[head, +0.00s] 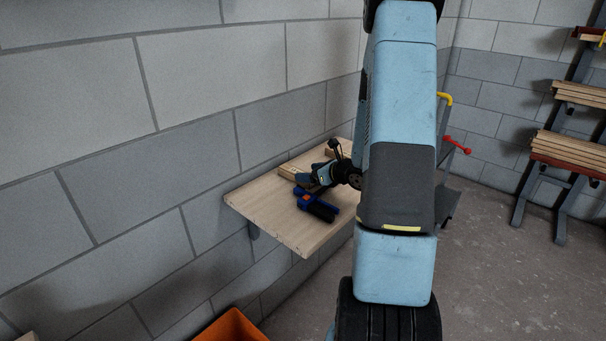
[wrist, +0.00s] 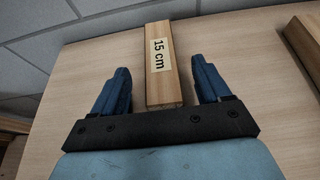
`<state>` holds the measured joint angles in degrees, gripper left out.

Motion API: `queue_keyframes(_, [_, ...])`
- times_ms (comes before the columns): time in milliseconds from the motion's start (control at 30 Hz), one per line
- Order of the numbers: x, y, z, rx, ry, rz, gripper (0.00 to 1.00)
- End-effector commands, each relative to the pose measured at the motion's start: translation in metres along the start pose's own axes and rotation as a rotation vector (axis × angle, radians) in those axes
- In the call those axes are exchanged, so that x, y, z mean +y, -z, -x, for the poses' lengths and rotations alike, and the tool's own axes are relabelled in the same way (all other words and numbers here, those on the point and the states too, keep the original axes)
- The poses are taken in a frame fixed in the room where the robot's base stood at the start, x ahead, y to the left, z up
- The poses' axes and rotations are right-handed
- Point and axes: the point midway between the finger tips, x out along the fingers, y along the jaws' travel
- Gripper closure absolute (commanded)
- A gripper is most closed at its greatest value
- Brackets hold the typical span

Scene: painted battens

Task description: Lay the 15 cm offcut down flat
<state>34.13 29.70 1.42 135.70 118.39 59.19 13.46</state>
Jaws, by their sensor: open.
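The 15 cm offcut (wrist: 159,85) is a pale wooden batten piece with a "15 cm" label on its upper face. It appears to lie flat on the wooden shelf (wrist: 95,60), its long side running away from the wrist camera. My gripper (wrist: 160,70) is open, with one blue finger on each side of the offcut and a visible gap on both sides. In the head view, my gripper (head: 312,181) is low over the shelf (head: 262,208), beside a pale wood piece (head: 288,172) that it partly hides.
A blue and black tool with an orange spot (head: 318,207) lies on the shelf in front of my gripper. Another wood piece (wrist: 303,45) is at the right of the wrist view. An orange bin (head: 232,326) stands below. The shelf's left end is clear. Racks with battens (head: 570,147) stand right.

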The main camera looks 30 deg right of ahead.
Motion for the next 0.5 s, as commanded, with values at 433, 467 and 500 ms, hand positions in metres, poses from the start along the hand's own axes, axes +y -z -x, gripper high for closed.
queue_keyframes(433, [-0.001,0.0,0.073,-0.001,0.002,0.0,0.24])
queue_keyframes(467, [-0.001,0.0,0.075,-0.001,0.002,0.0,0.24])
queue_keyframes(500, [-0.001,0.0,0.078,0.0,0.002,0.0,0.24])
